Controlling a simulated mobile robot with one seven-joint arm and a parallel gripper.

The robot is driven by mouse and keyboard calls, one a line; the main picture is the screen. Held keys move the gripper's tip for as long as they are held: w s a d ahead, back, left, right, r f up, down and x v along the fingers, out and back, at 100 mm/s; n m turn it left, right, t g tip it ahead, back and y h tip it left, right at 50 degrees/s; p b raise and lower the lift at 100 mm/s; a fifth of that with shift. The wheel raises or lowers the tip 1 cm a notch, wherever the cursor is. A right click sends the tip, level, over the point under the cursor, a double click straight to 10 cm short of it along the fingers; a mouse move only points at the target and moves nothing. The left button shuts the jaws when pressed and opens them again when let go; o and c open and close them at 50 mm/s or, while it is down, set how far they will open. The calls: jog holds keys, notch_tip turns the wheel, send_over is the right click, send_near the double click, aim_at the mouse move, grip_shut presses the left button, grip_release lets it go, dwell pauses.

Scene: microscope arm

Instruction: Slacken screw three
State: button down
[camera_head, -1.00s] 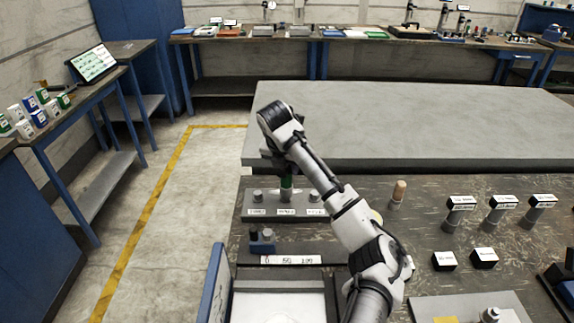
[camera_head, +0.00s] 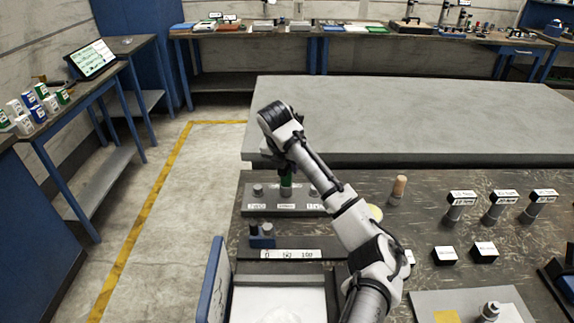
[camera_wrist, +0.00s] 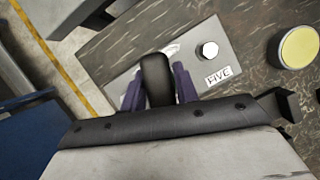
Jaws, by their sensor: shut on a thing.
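A grey plate (camera_head: 270,209) carries a row of screws with white labels, too small to read in the head view. The left screw (camera_head: 258,190) and the right screw (camera_head: 314,190) stand free. The tool's lower end and the middle screw are hidden. In the wrist view, a dark tool end (camera_wrist: 156,80) sits between the purple fingers. The right screw (camera_wrist: 208,50) there has a label that seems to read FIVE.
A wooden-topped peg (camera_head: 397,190) stands right of the plate. Labelled posts (camera_head: 456,208) and black blocks (camera_head: 445,256) are further right. The raised grey slab (camera_head: 430,115) behind is bare.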

jog(key=n+y, duration=0.1)
jog(key=n, duration=0.3)
jog(key=shift+a, duration=0.15)
jog(key=shift+r+y+p, duration=0.1)
jog(key=shift+y+p, duration=0.2)
jog(key=shift+n, duration=0.7)
jog(key=shift+a+n+y, duration=0.1)
jog(key=shift+n+y, duration=0.6)
jog(key=shift+n, duration=0.6)
jog(key=shift+r+p, duration=2.35)
jog(key=shift+r, duration=0.95)
jog(key=shift+f, duration=0.1)
